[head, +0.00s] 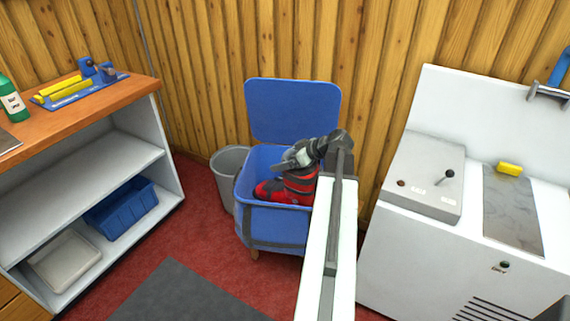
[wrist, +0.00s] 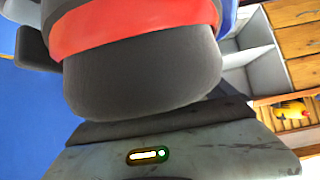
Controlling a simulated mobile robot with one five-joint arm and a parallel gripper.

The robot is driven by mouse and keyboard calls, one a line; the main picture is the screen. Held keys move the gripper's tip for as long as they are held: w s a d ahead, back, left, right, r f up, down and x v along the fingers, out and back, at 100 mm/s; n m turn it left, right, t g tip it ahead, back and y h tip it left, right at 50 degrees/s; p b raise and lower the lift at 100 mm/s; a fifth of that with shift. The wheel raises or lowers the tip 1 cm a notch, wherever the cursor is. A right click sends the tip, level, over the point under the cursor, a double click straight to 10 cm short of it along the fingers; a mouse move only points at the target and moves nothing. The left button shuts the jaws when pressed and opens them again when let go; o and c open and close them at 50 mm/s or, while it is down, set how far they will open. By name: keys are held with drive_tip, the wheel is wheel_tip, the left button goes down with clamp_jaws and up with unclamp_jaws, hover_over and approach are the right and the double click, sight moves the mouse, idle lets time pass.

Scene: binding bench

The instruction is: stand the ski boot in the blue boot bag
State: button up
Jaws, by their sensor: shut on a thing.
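The ski boot (head: 272,190), red with black and grey parts, is inside the mouth of the blue boot bag (head: 258,223). Its red toe points left and its lower part shows above the front rim. The bag stands open with its lid (head: 292,110) raised at the back against the wall. My gripper (head: 295,160) is shut on the boot at its upper part, over the bag. In the wrist view the boot (wrist: 145,70) fills the middle, dark with a red band, close against my gripper. Whether the sole touches the bag's floor is hidden.
A grey bin (head: 229,170) stands close left of the bag. A shelf unit (head: 95,175) with a wooden top is at the left, holding a blue crate (head: 122,205) and a pale tray (head: 65,258). A white machine (head: 440,250) stands at the right. A dark mat (head: 185,295) lies in front.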

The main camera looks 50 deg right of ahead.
drive_tip(key=shift+f+b, duration=1.75)
